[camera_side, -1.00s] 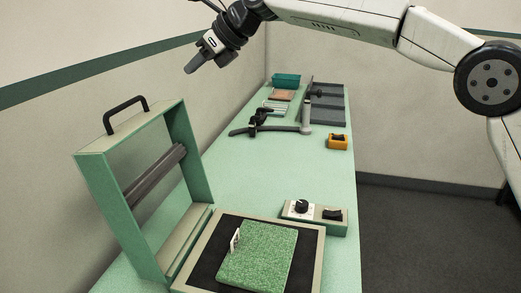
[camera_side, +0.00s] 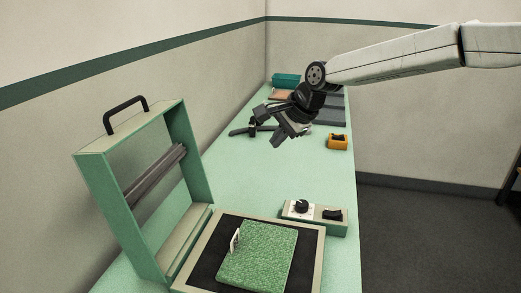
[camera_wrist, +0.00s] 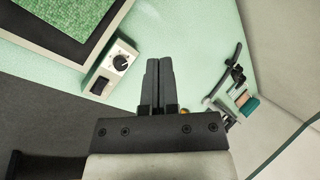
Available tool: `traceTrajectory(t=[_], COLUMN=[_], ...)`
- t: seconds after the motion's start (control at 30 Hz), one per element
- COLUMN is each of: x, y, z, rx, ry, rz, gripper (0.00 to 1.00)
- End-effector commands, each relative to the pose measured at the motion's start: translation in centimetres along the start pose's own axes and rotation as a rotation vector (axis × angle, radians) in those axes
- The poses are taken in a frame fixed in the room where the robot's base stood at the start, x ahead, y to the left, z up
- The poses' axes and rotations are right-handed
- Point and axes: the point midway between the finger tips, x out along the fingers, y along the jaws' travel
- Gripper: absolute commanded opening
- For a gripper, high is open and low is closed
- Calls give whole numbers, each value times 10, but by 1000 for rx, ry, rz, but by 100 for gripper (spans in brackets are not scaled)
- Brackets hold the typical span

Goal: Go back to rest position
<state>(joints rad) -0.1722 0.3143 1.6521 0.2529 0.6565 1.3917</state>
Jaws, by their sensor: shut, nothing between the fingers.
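My gripper (camera_side: 278,141) hangs above the middle of the green table, beyond the control box, and points down and to the left. In the wrist view my gripper (camera_wrist: 158,62) has its two dark fingers side by side, shut with nothing between them. A green tufted square (camera_side: 258,257) with a small white tag lies on the black bed of the framed base (camera_side: 311,252) at the near end of the table. Part of the tufted square also shows in the wrist view (camera_wrist: 70,15).
A green upright frame (camera_side: 186,160) with a black handle stands open at the left of the base. A control box (camera_side: 315,217) with knob and switch sits behind it. The table's middle is clear.

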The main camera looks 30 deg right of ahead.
Motion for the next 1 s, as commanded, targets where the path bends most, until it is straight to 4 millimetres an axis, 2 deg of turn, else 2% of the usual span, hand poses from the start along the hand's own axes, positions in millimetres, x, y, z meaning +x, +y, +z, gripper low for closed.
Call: traceTrajectory(t=[0.03, 0.2, 0.5, 0.8, 0.9, 1.0], x=[2, 7, 8, 0, -3, -5], y=[15, 64, 159, 257, 282, 298], z=[-8, -31, -62, -79, -81, -82], rx=[-62, -304, -738, -1160, -1267, -1341], ry=[15, 54, 68, 10, -17, -36], rz=[17, 78, 206, 331, 360, 377], gripper=[0, 0, 0, 0, 0, 0])
